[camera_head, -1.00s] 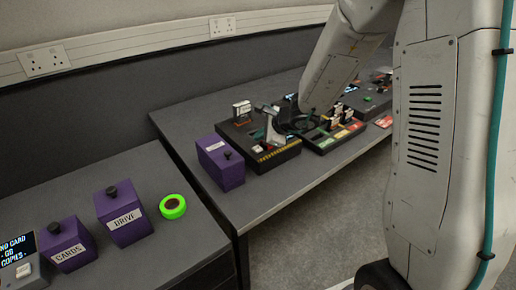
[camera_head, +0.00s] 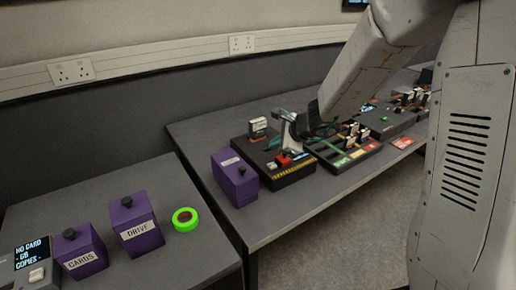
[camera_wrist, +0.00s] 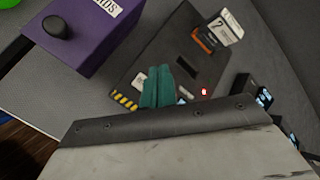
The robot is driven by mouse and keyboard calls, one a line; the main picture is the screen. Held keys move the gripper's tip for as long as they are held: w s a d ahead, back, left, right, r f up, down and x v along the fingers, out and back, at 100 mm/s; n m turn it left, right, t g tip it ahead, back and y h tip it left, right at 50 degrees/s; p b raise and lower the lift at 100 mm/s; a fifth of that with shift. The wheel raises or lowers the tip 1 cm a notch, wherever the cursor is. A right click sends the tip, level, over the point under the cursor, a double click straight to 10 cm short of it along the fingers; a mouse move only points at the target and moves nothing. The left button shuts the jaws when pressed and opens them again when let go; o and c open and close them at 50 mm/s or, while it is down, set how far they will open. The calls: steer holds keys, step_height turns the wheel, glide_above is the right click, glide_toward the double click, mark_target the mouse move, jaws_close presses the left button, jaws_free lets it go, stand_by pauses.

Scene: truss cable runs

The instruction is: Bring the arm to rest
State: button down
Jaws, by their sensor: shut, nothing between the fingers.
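My gripper (camera_wrist: 171,82) shows in the wrist view as two teal fingers, side by side and shut with nothing between them. It is above a black device (camera_wrist: 185,35), whose face shows yellow stripes and a small red light; I cannot tell the height. In the head view my arm reaches down from the upper right to this device (camera_head: 297,173), and its end partly covers it. The fingers are hard to make out there.
A purple box (camera_head: 235,178) with a black knob stands left of the device, close to my gripper; it also shows in the wrist view (camera_wrist: 80,35). An upright card (camera_head: 257,125) stands at the device's back. More devices (camera_head: 385,122) stand right. Green tape (camera_head: 185,219) lies on the left bench.

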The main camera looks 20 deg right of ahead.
steer(key=shift+a, duration=0.1)
steer(key=s+a+r+n+g+y, duration=0.1)
steer(key=s+a+r+n+g, duration=0.2)
steer(key=s+n, duration=0.45)
steer(key=s+a+r+n+g+y, duration=0.1)
steer(key=s+a+r+n+g, duration=0.3)
steer(key=s, duration=0.6)
steer(key=s+d+r+n+h, duration=0.3)
steer(key=s+d+n, duration=0.1)
steer(key=s, duration=0.6)
steer(key=s+d+r+n+h, duration=0.3)
steer(key=s+d+n, duration=0.2)
steer(key=s, duration=0.4)
steer(key=shift+s+d+r+h, duration=0.2)
steer(key=shift+s+d+h, duration=0.1)
steer(key=shift+s+d, duration=0.1)
steer(key=shift+w+n, duration=0.1)
steer(key=shift+n, duration=0.15)
stand_by(0.4)
